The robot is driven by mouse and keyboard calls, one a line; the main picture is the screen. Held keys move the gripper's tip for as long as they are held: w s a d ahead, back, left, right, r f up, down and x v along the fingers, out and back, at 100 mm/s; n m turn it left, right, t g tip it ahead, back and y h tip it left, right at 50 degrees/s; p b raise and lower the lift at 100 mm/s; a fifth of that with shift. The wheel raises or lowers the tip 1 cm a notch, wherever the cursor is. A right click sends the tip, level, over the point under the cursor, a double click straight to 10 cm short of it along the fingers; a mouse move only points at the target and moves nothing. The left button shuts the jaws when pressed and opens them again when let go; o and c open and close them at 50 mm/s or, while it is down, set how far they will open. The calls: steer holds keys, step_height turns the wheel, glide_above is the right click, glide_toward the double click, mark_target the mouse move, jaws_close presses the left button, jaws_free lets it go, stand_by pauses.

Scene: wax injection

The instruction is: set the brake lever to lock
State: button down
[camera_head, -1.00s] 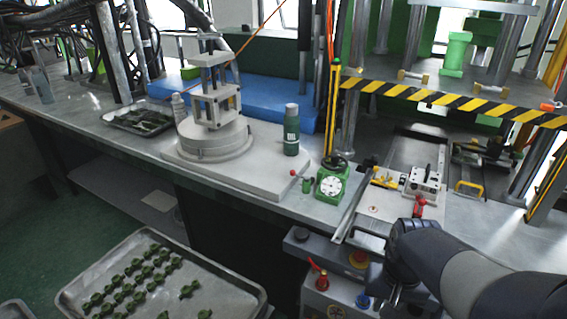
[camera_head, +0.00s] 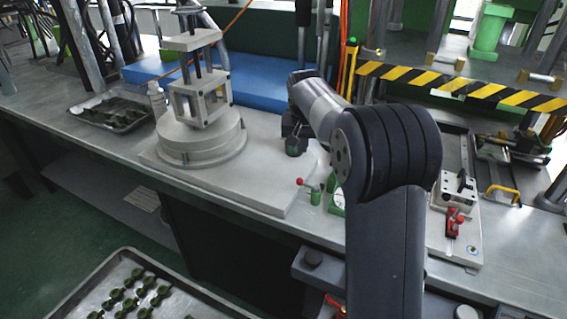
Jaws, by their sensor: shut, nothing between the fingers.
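A small lever with a red ball knob (camera_head: 300,181) sits on a short green post (camera_head: 315,196) at the right edge of the grey base plate. I take it for the brake lever; no label is readable, so its setting cannot be told. My gripper (camera_head: 292,138) is dark and small, above and slightly left of the knob in the picture, apart from it. It is shut and empty.
A round grey turntable with a frame fixture (camera_head: 203,140) stands left on the plate. My arm covers much of the green gauge box (camera_head: 337,200). A white clamp block with a red handle (camera_head: 453,222) is at right. A striped barrier (camera_head: 460,86) crosses behind.

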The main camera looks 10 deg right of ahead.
steer(key=shift+w+a+r, duration=0.1)
steer(key=shift+w+a, duration=0.05)
steer(key=shift+w, duration=0.3)
steer(key=p+x, duration=0.1)
steer(key=x, duration=0.8)
steer(key=shift+f, duration=0.3)
steer(key=shift+s+f, duration=0.1)
steer(key=shift+f, duration=0.1)
steer(key=shift+s+a, duration=0.25)
steer(key=shift+s, duration=0.8)
steer(key=shift+s+a+f, duration=0.1)
steer(key=shift+s, duration=0.55)
